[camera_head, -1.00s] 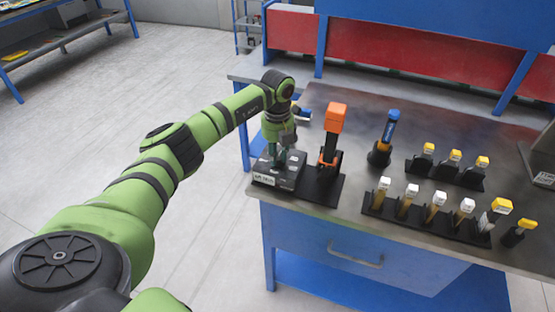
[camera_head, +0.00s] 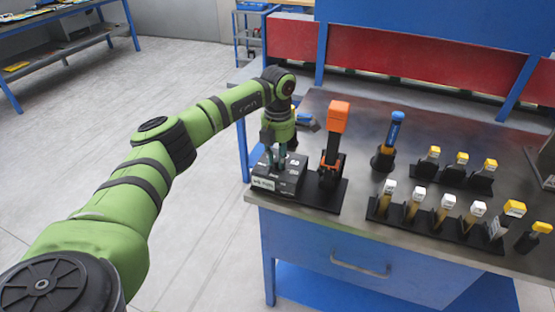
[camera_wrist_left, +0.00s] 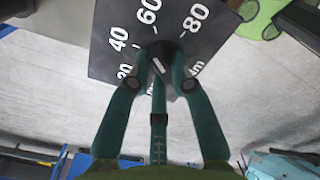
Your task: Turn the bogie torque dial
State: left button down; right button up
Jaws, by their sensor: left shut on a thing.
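The bogie torque dial's dark box (camera_head: 291,180) stands on the near left part of the table, with a pale label on its front. In the left wrist view its black face (camera_wrist_left: 112,22) carries white numbers such as 40, 60 and 80. The dial knob (camera_wrist_left: 159,66) is dark with a light mark, and shows between the fingers. My left gripper (camera_head: 281,163) points down onto the box and is shut on the knob; its green fingers (camera_wrist_left: 162,70) hide part of the knob. In the head view the knob is hidden. My right gripper is not in view.
An orange-headed tool (camera_head: 338,117) stands close to the right of the box. A blue-handled tool (camera_head: 393,133) and racks of yellow- and white-capped bits (camera_head: 445,203) stand farther right. Bare table (camera_head: 360,115) shows behind them. A blue drawer (camera_head: 325,255) is below the front edge.

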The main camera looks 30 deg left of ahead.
pick_arm(q)
jog(key=shift+m, duration=1.1)
jog(key=c, duration=1.1)
grip_release()
notch_tip(320, 180, up, 12)
